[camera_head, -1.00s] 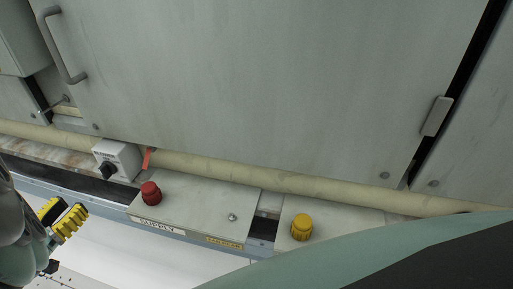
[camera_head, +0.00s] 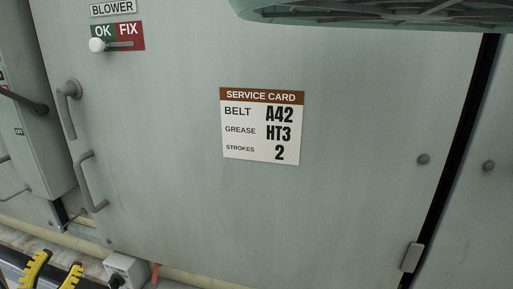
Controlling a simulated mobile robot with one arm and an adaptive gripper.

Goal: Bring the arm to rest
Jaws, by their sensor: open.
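My gripper (camera_head: 55,272) shows at the bottom left corner, with two yellow-and-black fingers spread apart. It is open, and I see nothing between the fingers. The rest of the arm is below the frame. The gripper appears in front of the lower left of the cabinet, left of a white box with a black knob (camera_head: 128,268). I cannot tell how far it is from the cabinet.
A large grey cabinet door (camera_head: 330,210) fills the view, with a service card (camera_head: 262,126) reading belt A42, grease HT3, strokes 2. Handles (camera_head: 90,182) stick out at its left. A BLOWER OK/FIX slider (camera_head: 117,44) is at top left. A pale pipe (camera_head: 185,276) runs below.

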